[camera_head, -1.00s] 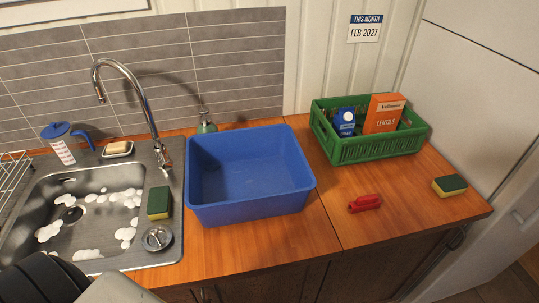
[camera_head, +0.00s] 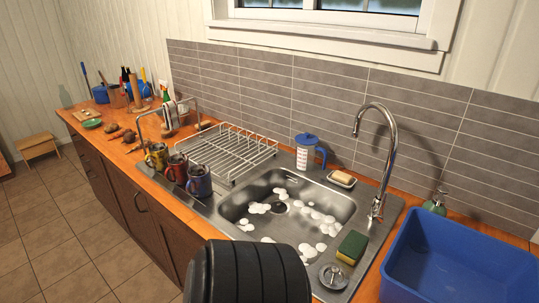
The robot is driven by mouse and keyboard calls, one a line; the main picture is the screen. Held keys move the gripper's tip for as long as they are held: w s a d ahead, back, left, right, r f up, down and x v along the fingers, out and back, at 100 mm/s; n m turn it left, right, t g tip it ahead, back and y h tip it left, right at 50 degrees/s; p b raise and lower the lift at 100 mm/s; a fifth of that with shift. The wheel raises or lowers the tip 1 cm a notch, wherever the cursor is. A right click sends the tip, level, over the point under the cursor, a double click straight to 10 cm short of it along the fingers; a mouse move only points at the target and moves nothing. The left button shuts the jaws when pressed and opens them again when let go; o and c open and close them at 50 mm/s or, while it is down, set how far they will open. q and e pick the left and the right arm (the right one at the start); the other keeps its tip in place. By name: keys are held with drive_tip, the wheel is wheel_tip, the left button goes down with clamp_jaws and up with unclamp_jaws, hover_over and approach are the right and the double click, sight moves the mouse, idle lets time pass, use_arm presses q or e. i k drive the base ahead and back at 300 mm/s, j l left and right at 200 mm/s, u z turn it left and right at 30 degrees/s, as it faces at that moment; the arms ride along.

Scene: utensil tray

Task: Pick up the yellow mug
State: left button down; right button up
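The yellow mug (camera_head: 157,155) stands upright near the front edge of the counter, left of the sink. It is the leftmost of three mugs in a close row. A red mug (camera_head: 176,168) stands just right of it, and a blue mug (camera_head: 199,182) is right of that. Neither of my grippers shows; only a dark, ribbed part of my own body is in view at the bottom.
A wire dish rack (camera_head: 232,150) stands behind the mugs. The sink (camera_head: 330,205) holds foam, with a sponge (camera_head: 352,247) on its right rim and a tall faucet (camera_head: 393,150) behind. A blue tub (camera_head: 455,262) is at right. Several small items lie farther left.

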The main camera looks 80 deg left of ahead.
sight(159, 153)
drive_tip(key=u, duration=3.4)
drive_tip(key=i+j, duration=0.25)
drive_tip(key=i, duration=0.1)
